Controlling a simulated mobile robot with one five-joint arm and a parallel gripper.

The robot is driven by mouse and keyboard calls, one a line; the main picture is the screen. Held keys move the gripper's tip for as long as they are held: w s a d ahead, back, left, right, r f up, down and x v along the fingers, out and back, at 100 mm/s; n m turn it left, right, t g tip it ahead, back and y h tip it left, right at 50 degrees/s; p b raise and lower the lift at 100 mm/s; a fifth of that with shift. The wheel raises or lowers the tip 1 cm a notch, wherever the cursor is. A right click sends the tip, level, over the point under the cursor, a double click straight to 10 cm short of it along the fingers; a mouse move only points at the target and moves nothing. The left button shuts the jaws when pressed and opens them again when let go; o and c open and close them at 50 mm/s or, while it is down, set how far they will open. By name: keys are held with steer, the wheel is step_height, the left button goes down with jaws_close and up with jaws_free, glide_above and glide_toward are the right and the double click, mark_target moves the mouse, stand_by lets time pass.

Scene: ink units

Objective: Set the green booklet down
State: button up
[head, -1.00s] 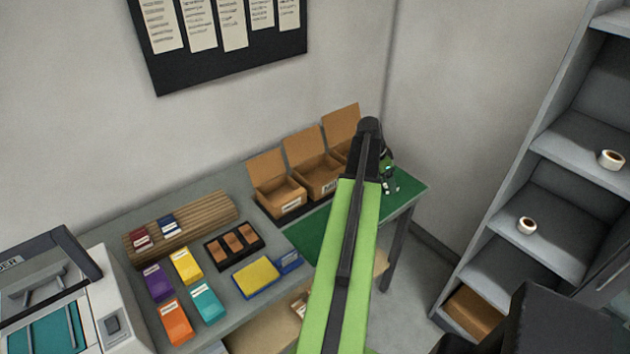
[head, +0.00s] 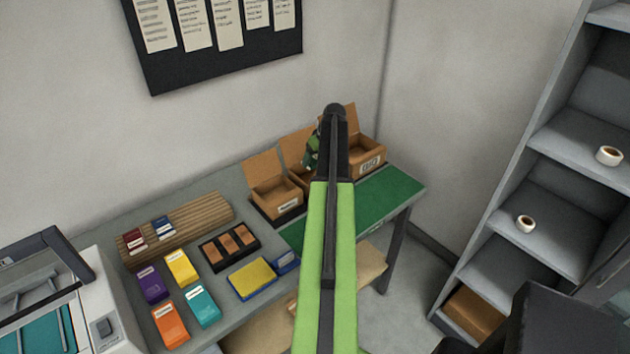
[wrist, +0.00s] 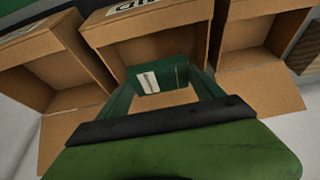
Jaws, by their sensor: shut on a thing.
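My gripper (wrist: 161,72) is shut on the green booklet (wrist: 168,78), a small dark green thing with a pale label between the two fingers in the wrist view. Below it in that view is the open middle cardboard box (wrist: 103,32); I cannot tell how far above its floor the booklet is. In the head view my gripper end (head: 313,152) shows as a dark green shape at the middle box (head: 294,146), mostly hidden behind my arm. Open boxes stand on both sides, a left one (head: 275,199) and a right one (head: 367,160).
The boxes stand at the back of a grey table with a green mat (head: 395,190). A black tray (head: 214,262), a yellow pad (head: 252,278), a wooden rack (head: 195,222) and several coloured packs lie to the left. A shelf unit (head: 570,195) stands at right.

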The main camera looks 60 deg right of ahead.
step_height(320, 180, down, 9)
steer(key=b, duration=0.7)
steer(key=shift+f+b, duration=0.1)
steer(key=shift+b, duration=0.3)
steer(key=shift+r, duration=0.25)
steer(key=o, duration=1.4)
steer(key=shift+f, duration=0.1)
steer(key=shift+c, duration=0.2)
steer(key=p+v, duration=1.1)
steer(key=v, duration=0.1)
steer(key=shift+p, duration=0.3)
